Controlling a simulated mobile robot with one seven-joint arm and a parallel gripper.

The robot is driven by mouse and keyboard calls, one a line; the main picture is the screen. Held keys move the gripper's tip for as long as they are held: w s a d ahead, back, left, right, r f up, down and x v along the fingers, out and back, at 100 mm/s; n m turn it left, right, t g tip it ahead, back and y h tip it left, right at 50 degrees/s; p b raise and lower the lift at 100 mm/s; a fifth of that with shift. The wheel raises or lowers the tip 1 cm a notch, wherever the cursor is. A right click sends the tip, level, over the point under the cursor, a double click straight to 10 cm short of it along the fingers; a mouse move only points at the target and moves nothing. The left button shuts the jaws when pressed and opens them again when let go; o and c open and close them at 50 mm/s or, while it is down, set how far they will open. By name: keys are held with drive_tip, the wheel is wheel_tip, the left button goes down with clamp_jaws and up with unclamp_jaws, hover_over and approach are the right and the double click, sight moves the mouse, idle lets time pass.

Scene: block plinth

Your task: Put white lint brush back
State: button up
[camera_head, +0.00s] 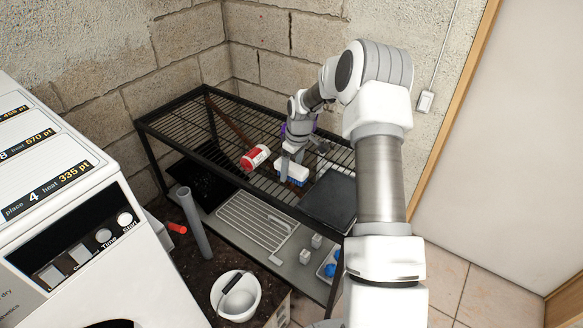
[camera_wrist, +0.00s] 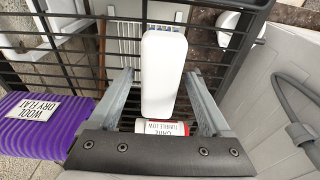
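The white lint brush (camera_head: 293,170), with a blue underside, is at the black wire rack's top level, below my gripper (camera_head: 292,152). In the wrist view the white brush (camera_wrist: 163,72) lies lengthwise between the two grey fingers of my gripper (camera_wrist: 160,72). Whether the brush touches the wires is hard to tell.
A red and white can (camera_head: 256,157) lies left of the brush. A purple item (camera_wrist: 32,122) labelled wool is beside my gripper. A dark flat panel (camera_head: 328,199) is right on the black rack (camera_head: 180,118). A white bucket (camera_head: 236,295) and grey pipe (camera_head: 195,222) stand below, near a white machine (camera_head: 75,215).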

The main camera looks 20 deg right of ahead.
sight(296, 168)
drive_tip(key=s+a+r+m+h, duration=0.15)
drive_tip(key=s+r, duration=0.25)
drive_tip(key=r, duration=0.7)
drive_tip(key=s+a+r, duration=0.2)
drive_tip(key=s+r, duration=0.1)
drive_tip(key=r, duration=0.8)
drive_tip(key=s+a+r+m+t, duration=0.2)
drive_tip(key=s+a+r, duration=0.2)
drive_tip(key=s+r, duration=0.45)
drive_tip(key=s+a+m+t, duration=0.1)
drive_tip(key=s+a, duration=0.1)
drive_tip(key=s, duration=0.7)
drive_tip(key=s+a+m+t, duration=0.1)
drive_tip(key=s+a+m, duration=0.1)
drive_tip(key=s, duration=0.8)
drive_tip(key=shift+s+a+f+p, duration=0.3)
drive_tip(key=shift+f+p, duration=0.05)
drive_tip(key=shift+f, duration=0.05)
